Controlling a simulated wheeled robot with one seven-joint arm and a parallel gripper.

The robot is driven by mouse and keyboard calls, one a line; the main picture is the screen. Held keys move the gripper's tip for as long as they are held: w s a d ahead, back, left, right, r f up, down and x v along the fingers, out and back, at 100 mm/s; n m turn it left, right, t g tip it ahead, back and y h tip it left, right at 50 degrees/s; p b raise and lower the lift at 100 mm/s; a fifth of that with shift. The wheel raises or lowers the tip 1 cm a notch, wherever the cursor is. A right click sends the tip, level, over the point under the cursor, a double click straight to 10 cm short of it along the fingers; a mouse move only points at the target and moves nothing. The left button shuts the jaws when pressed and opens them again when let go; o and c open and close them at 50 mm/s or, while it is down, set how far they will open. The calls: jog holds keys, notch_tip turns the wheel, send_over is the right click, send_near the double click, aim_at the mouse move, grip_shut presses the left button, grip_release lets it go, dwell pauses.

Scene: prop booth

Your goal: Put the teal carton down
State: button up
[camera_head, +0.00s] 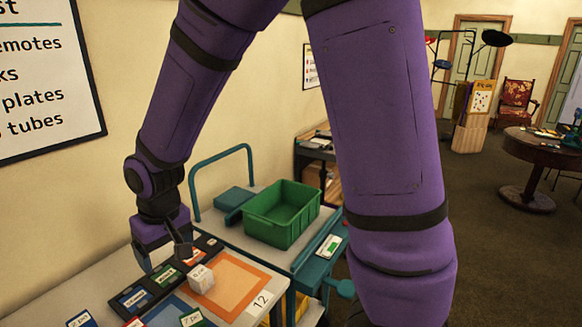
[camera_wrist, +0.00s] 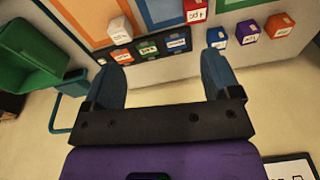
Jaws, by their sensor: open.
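My gripper (camera_head: 163,256) is over the table by the wall. In the wrist view its fingers (camera_wrist: 162,58) are wide apart with nothing between them. Ahead of them lies a dark strip (camera_head: 207,244) with labelled orange (camera_wrist: 122,55), green (camera_wrist: 148,48) and blue (camera_wrist: 178,45) blocks in it. A white labelled carton (camera_head: 200,278) stands beside the strip, on or near the orange-framed mat (camera_head: 243,285); it also shows in the wrist view (camera_wrist: 120,28). I cannot pick out a carton that is surely teal.
A green bin (camera_head: 283,213) stands on a teal-framed cart (camera_head: 245,150) beside the table, with a flat teal object (camera_head: 235,198) near it. Blue (camera_wrist: 217,38), purple (camera_wrist: 247,32) and orange-red (camera_wrist: 279,26) cartons line the table edge. The wall is close behind.

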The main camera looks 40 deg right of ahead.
jog(key=s+d+r+m+t, duration=0.1)
jog(key=s+d+r, duration=0.2)
jog(key=d+r, duration=0.25)
jog(key=s+d+r+t, duration=0.1)
jog(key=s+d+r, duration=0.25)
jog(key=r, duration=0.35)
jog(key=s+d+r+t, duration=0.1)
jog(key=s+d+r, duration=0.2)
jog(key=s, duration=0.3)
jog(key=s+d+r+m, duration=0.1)
jog(key=s+d+r, duration=0.2)
jog(key=s, duration=0.3)
jog(key=shift+s+d+r+t+h, duration=0.3)
jog(key=shift+d+r+t+h, duration=0.1)
jog(key=shift+d, duration=0.2)
